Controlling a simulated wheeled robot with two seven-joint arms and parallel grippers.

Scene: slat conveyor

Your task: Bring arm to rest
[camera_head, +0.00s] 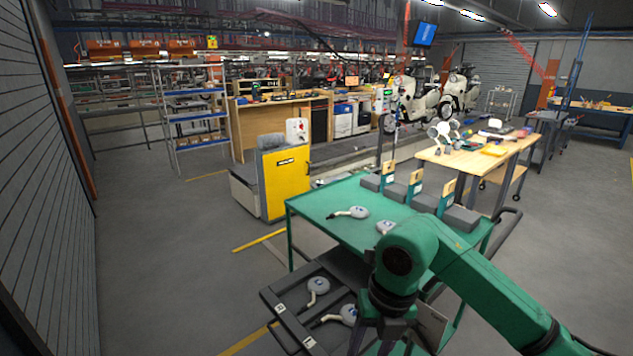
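My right arm (480,285) is green and comes in from the lower right. It reaches over the near right side of a green cart (318,204). My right gripper (382,338) points down at the bottom edge of the picture. Its fingertips are dark and partly cut off, so its opening and any grip do not show clearly. It is just right of a round white part with a dark stem (347,314). My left arm and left gripper are not in view.
On the cart top lie two round pale parts (359,212) (384,227), near grey blocks with upright cards (416,189). A black lower tray (283,311) holds another such part (318,286). A yellow cabinet (287,180) stands behind. Floor at left is clear.

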